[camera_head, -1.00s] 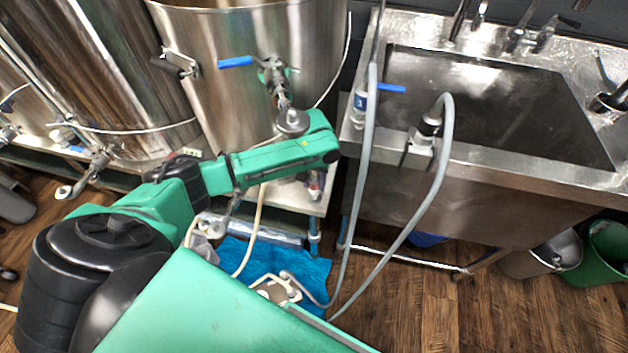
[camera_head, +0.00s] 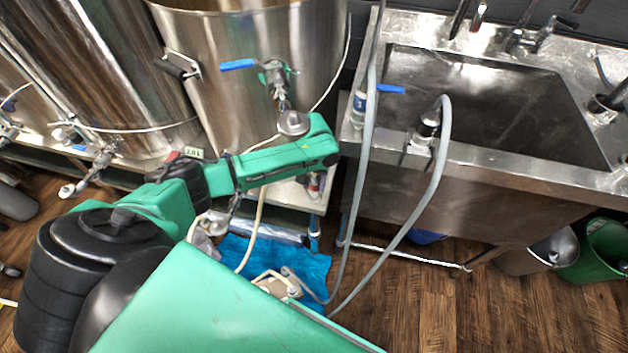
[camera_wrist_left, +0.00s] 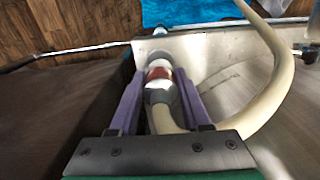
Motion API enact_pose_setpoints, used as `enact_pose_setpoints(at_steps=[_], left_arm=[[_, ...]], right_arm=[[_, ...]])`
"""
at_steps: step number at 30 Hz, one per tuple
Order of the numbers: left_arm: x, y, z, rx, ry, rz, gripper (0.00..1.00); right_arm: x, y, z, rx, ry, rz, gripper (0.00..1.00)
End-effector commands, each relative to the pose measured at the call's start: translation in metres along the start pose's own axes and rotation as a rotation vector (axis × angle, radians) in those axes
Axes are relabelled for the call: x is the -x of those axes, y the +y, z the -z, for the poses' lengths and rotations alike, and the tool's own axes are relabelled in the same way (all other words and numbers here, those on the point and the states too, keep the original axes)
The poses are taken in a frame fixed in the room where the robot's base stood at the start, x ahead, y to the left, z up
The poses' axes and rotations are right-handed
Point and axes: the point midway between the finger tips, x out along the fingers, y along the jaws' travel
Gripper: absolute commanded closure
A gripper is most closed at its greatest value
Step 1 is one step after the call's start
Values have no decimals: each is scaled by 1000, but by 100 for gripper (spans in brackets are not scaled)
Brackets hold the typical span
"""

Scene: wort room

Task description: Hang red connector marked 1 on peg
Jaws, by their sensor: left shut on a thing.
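My left arm reaches in from the left in the head view. My left gripper (camera_wrist_left: 160,88) has purple fingers in the left wrist view, shut on the red connector (camera_wrist_left: 159,73), a red and white fitting with a cream hose behind it. The hose curves up to the right. In the head view, a small red and white part (camera_head: 316,184) shows just below the end of my arm, beside the sink; my fingers are hardly visible there. The number on the red connector is not readable. I cannot make out a bare peg. My right gripper is not in view.
A steel sink (camera_head: 480,150) stands right of my arm. A blue-banded connector (camera_head: 359,108) and a grey hose fitting (camera_head: 428,124) sit at its edge. A steel tank (camera_head: 240,75) with a blue-handled valve stands behind. A blue cloth (camera_head: 300,268) lies on the floor.

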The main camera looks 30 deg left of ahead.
Motion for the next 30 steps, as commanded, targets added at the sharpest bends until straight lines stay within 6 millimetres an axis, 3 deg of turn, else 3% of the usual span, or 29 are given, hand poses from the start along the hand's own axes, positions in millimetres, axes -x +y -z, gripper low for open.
enact_pose_setpoints(at_steps=[30], left_arm=[[-13,0,0,1,1,1,100]], right_arm=[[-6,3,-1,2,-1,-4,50]])
